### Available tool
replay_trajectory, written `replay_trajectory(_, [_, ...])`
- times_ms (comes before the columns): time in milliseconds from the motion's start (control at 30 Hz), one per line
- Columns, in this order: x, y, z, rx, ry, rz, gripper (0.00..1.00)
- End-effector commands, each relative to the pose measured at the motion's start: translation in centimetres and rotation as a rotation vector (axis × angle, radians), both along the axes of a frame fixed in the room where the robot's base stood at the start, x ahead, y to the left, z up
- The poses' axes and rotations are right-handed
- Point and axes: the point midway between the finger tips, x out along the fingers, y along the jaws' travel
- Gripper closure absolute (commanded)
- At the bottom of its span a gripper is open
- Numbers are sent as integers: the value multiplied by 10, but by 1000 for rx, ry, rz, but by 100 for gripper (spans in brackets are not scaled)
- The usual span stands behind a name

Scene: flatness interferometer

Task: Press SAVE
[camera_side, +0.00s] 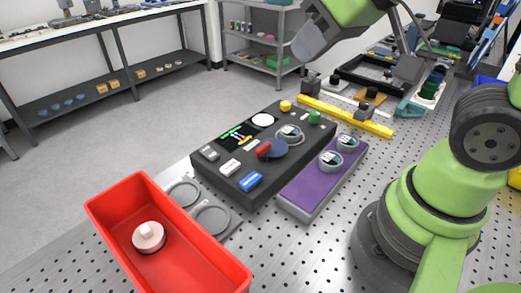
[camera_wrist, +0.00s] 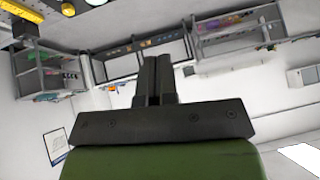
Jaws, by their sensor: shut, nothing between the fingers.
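In the side view a black instrument box (camera_side: 225,187) stands on the perforated table. Its top has a small lit screen (camera_side: 237,132) and a row of three buttons along the near left edge: grey (camera_side: 208,153), white (camera_side: 230,167) and blue (camera_side: 251,181). Their lettering is too small to read, so I cannot tell which is SAVE. My gripper (camera_wrist: 153,62) is shut and empty in the wrist view, with its dark fingers side by side, facing shelves and wall. In the side view, I cannot clearly make out its fingers.
A red bin (camera_side: 100,207) holding a pale round piece (camera_side: 149,237) stands at near left. A purple block (camera_side: 320,185) carries two round gauges. Beside the box are a grey plate (camera_side: 237,218) with round recesses and a yellow bar (camera_side: 345,116). A red block (camera_side: 263,148) sits on the box.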

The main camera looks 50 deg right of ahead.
Motion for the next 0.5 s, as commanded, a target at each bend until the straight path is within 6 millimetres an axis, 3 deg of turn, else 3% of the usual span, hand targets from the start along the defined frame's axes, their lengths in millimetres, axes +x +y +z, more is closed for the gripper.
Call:
replay_trajectory(100, [-36, -2, 15, 111, 24, -112, 100])
replay_trajectory(200, [-58, -2, 19, 181, 50, -180, 100])
replay_trajectory(333, [-75, -1, 20, 232, 73, -229, 100])
replay_trajectory(500, [-79, 0, 20, 248, 84, -243, 100])
